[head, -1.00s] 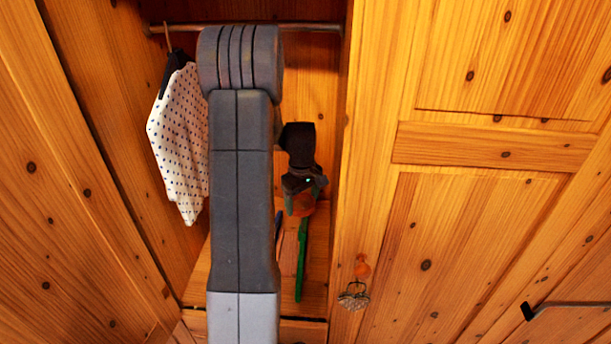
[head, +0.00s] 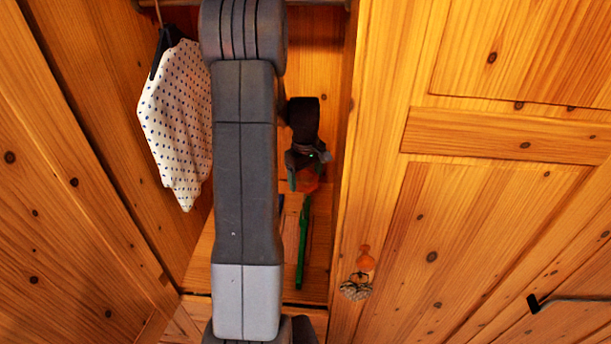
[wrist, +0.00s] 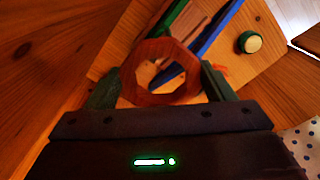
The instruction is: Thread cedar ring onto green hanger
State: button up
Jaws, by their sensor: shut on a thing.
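The cedar ring (wrist: 160,72), a reddish-brown eight-sided wooden ring, is held between the fingers of my gripper (wrist: 158,88) in the wrist view. In the head view my gripper (head: 308,172) hangs inside the wardrobe, and the ring shows only as a dim orange patch at its tip. The green hanger (head: 303,242) shows as a narrow green strip just below the gripper. In the wrist view a green strip (wrist: 176,17) lies beyond the ring, apart from it. A blue bar (wrist: 208,47) shows beyond and through the ring. My arm hides part of the wardrobe.
A dotted white cloth (head: 177,120) hangs from a dark hanger at the left. The wardrobe's right edge is close to my gripper. An orange knob with a cone-like ornament (head: 355,287) hangs on the right door. A pale round knob (wrist: 249,42) shows in the wrist view.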

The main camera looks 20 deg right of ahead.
jog(key=shift+f+b, duration=3.4)
jog(key=shift+f, duration=1.45)
jog(key=o, duration=1)
jog(key=shift+r, duration=0.15)
notch_tip(320, 180, up, 14)
jog(key=shift+f+b, duration=0.2)
jog(key=shift+b, duration=0.15)
